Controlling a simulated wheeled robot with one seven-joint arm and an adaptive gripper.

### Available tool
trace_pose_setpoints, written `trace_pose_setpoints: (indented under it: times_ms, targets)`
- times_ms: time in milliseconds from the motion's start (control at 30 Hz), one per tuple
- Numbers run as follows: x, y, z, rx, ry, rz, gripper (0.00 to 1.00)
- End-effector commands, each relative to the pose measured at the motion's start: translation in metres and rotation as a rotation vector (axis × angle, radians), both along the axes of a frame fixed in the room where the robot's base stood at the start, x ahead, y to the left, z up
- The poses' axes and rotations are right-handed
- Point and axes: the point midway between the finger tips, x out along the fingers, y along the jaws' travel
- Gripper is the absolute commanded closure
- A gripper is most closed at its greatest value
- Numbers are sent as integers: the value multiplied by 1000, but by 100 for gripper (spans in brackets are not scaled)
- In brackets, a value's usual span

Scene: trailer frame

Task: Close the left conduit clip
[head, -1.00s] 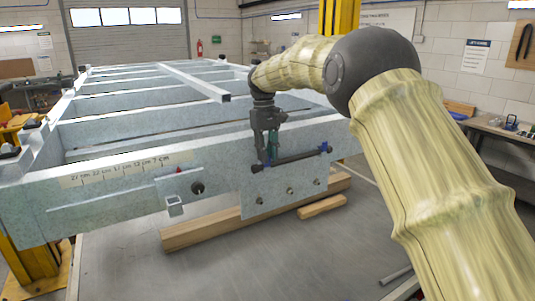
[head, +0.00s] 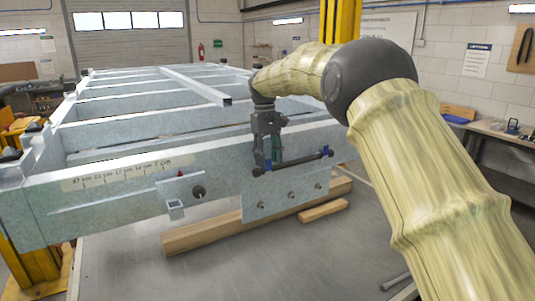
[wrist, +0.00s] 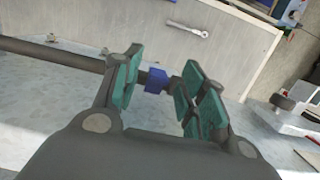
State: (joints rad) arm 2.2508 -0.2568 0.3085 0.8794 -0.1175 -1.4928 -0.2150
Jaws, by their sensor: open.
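The dark conduit (head: 299,161) runs along the front face of the trailer frame. The left blue conduit clip (wrist: 157,80) sits on it, seen in the wrist view between my gripper's fingers. My gripper (head: 270,160) points down at the conduit's left end. In the wrist view its teal-padded fingers (wrist: 160,92) are open on either side of the blue clip, with small gaps. I cannot tell whether the clip's latch is open or closed. In the head view my fingers mostly hide this clip. The right blue clip (head: 324,151) is near the conduit's right end.
A plate with several bolts (head: 290,196) hangs below the conduit. A small bracket (head: 176,207) and a dark knob (head: 198,192) are on the frame to the left. Wooden beams (head: 215,229) lie on the grey table (head: 220,270), whose front is largely clear.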

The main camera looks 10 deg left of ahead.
Motion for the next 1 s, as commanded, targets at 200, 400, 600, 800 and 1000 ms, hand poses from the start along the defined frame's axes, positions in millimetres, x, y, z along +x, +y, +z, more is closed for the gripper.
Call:
trace_pose_setpoints:
  times_ms: [200,400,600,800,1000]
  targets:
    - [3,2,19,1,-3,0,58]
    - [7,6,55,1,-3,1,58]
    - [11,8,87,1,-2,0,58]
    - [14,10,106,1,-1,0,58]
    - [14,10,115,0,2,0,58]
